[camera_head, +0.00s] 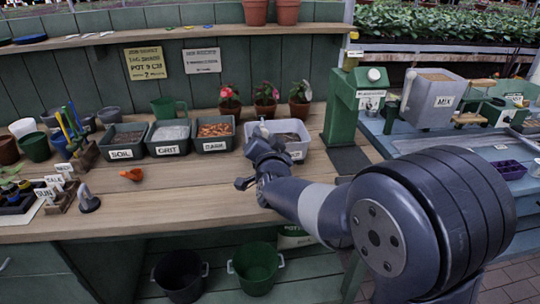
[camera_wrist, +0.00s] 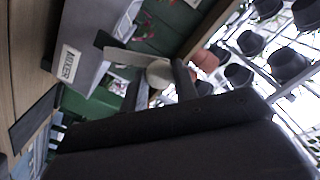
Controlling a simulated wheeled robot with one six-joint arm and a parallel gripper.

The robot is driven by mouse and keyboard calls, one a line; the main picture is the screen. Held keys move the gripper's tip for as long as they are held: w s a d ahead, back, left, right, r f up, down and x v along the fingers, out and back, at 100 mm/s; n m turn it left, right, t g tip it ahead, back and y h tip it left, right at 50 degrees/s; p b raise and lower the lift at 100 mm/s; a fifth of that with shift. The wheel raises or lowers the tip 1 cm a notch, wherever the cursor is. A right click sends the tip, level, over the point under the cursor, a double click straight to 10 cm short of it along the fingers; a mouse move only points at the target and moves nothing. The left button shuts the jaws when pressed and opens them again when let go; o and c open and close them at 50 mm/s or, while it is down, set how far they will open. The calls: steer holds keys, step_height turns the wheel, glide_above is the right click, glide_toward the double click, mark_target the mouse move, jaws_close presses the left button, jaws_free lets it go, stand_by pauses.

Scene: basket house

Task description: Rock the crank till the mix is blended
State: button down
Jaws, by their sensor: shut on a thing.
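The mixer, a light grey tub (camera_head: 305,134) with dark mix in it, stands on the bench right of the labelled bins. In the wrist view its grey wall (camera_wrist: 92,28) and a "MIXER" label show. A pale crank arm (camera_wrist: 124,57) runs from the tub's side to a round pale knob (camera_wrist: 159,74). My gripper (camera_wrist: 163,78) is shut on this knob, with a dark finger on each side. In the head view my gripper (camera_head: 258,160) is at the tub's left front and hides part of the crank. How well the mix is blended cannot be told.
Bins marked SOIL (camera_head: 124,138), GRIT (camera_head: 169,134) and a third (camera_head: 215,131) stand left of the mixer. Flower pots (camera_head: 267,108) stand behind. A green machine (camera_head: 350,105) stands to the right. An orange scoop (camera_head: 132,174) lies on the open bench at left.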

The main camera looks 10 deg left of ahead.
steer(key=w+d+f+m+b, duration=0.2)
steer(key=d+m+b, duration=0.5)
steer(key=m+b, duration=0.8)
steer(key=shift+b, duration=1.55)
steer(key=shift+f, duration=0.1)
steer(key=c, duration=1.1)
jaws_free()
steer(key=v, duration=1)
steer(key=shift+s, duration=0.4)
